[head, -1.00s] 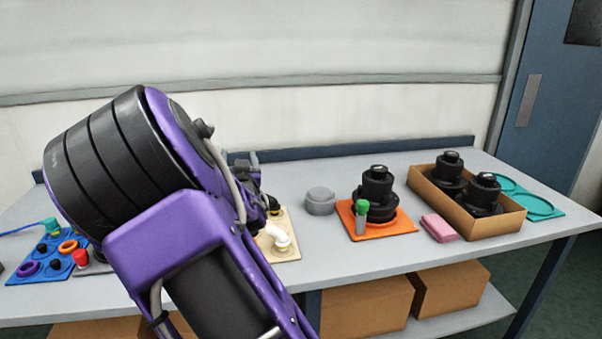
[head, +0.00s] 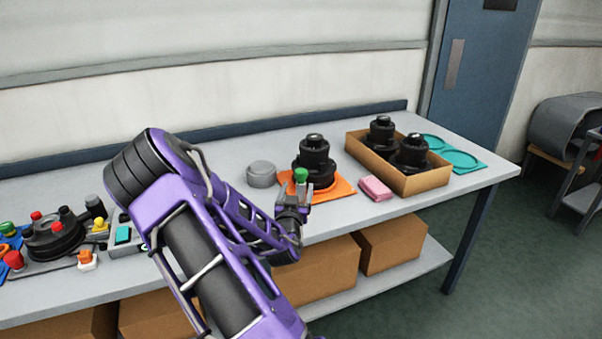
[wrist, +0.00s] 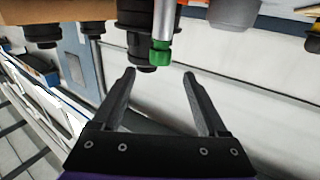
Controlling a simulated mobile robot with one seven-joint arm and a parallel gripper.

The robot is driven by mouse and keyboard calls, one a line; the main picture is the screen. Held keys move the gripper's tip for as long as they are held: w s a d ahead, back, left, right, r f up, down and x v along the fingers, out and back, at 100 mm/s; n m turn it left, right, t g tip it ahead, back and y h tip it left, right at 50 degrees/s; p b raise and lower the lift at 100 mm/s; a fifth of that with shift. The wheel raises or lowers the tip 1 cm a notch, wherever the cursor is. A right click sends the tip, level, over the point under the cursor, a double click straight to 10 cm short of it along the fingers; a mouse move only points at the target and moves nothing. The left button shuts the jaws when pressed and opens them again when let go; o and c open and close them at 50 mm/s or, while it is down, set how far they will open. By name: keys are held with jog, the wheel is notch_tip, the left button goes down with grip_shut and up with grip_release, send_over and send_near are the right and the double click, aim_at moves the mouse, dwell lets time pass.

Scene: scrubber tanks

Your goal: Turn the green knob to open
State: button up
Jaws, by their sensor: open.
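The green knob (head: 301,174) sits at the front of a black stepped tank part (head: 315,155) on an orange mat (head: 343,188). In the wrist view the green knob (wrist: 160,52) is at the end of a grey stem, beside the black part. My gripper (head: 297,203) is at the front of the orange mat, close to the knob in the head view. In the wrist view my gripper (wrist: 158,72) has its two fingers spread wide, with the knob just beyond the fingertips and roughly between them. I see no contact with it.
Several coloured fittings crowd the bench's left side.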

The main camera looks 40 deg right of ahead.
aim_at(300, 176)
jog(key=x, duration=0.9)
grip_shut()
